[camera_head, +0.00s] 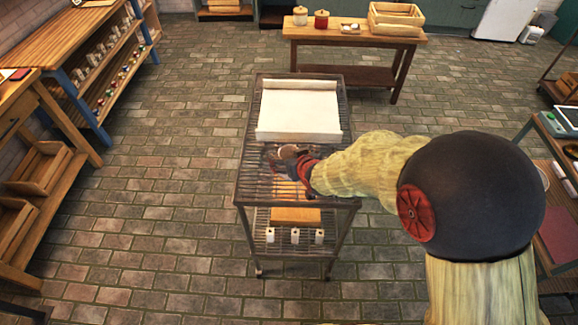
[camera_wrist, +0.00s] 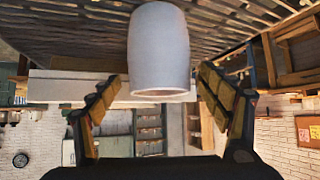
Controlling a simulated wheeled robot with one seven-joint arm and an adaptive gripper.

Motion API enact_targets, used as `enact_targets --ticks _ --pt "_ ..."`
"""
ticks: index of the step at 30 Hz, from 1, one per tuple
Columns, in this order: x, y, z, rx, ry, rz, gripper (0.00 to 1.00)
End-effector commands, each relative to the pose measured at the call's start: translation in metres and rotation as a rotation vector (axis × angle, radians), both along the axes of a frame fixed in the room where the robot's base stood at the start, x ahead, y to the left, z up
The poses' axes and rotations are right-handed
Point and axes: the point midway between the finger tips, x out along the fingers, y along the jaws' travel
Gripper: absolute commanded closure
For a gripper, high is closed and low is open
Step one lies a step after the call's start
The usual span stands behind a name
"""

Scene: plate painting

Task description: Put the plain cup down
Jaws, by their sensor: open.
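The plain cup (camera_wrist: 158,45) is white and smooth. It shows in the wrist view, which looks upside down, with its base toward the slatted rack and its open mouth away from it. It appears to stand upright on the cart's top rack (camera_head: 244,165). My gripper (camera_wrist: 162,80) is open, with one finger on each side of the cup's mouth end and visible gaps between. In the head view my gripper (camera_head: 283,162) is over the front part of the rack, and the cup is mostly hidden there.
A white shallow tray (camera_head: 300,108) fills the rear of the cart top. A wooden block (camera_head: 296,216) and small white pieces sit on the lower shelf. A table (camera_head: 352,37) with jars and a crate stands behind. Shelving (camera_head: 95,65) is at left, with open brick floor between.

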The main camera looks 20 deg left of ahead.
Motion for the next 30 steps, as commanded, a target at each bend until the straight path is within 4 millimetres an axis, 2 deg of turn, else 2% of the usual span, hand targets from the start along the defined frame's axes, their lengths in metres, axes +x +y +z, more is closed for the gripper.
enact_targets --ticks 3,11,30 --pt "0.0063 0.0045 -0.0062 0.000 0.000 0.000 0.22" --pt "0.0073 0.0052 -0.0058 0.001 -0.001 0.000 0.22" --pt "0.0071 0.0049 -0.0060 0.000 0.000 0.000 0.59"
